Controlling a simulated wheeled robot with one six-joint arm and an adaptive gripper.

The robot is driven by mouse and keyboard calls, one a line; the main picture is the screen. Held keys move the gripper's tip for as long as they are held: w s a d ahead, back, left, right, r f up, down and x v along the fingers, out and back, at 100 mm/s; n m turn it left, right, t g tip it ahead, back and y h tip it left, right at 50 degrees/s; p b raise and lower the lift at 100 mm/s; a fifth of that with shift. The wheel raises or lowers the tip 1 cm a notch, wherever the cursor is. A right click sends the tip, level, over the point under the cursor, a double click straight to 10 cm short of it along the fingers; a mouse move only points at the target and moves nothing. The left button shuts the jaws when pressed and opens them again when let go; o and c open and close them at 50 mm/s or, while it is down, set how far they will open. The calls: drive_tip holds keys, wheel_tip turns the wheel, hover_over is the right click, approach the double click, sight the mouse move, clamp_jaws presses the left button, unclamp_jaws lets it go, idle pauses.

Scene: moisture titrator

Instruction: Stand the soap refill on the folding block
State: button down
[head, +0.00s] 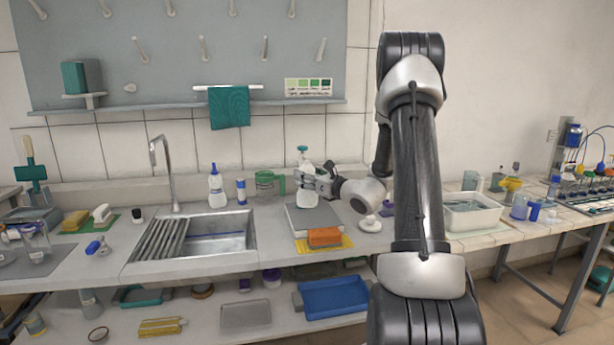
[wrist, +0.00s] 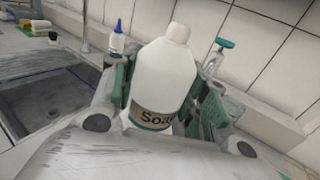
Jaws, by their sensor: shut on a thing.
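The soap refill is a white bottle with a white cap and a brown "Soap" label; it shows large in the wrist view (wrist: 163,80). My gripper (head: 313,183) is shut on it, with green-padded fingers on both sides of the bottle in the wrist view. In the head view the refill (head: 306,199) is upright over the back part of a flat grey block (head: 318,222), which I take to be the folding block. I cannot tell whether its base touches the block. The gripper hides part of the bottle's middle.
An orange sponge (head: 324,236) on a yellow cloth (head: 341,246) lies in front of the block. A green-topped pump bottle (wrist: 224,45) stands behind the refill. A sink (head: 222,236) is to the left, with a white squeeze bottle (head: 216,188) behind it. A white tub (head: 470,214) is to the right.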

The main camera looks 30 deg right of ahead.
sight(307, 194)
drive_tip(key=shift+f, duration=2.5)
drive_tip(key=shift+f, duration=0.6)
drive_tip(key=c, duration=0.7)
unclamp_jaws()
drive_tip(key=c, duration=0.3)
drive_tip(key=shift+c, duration=0.2)
drive_tip(key=shift+s, duration=0.15)
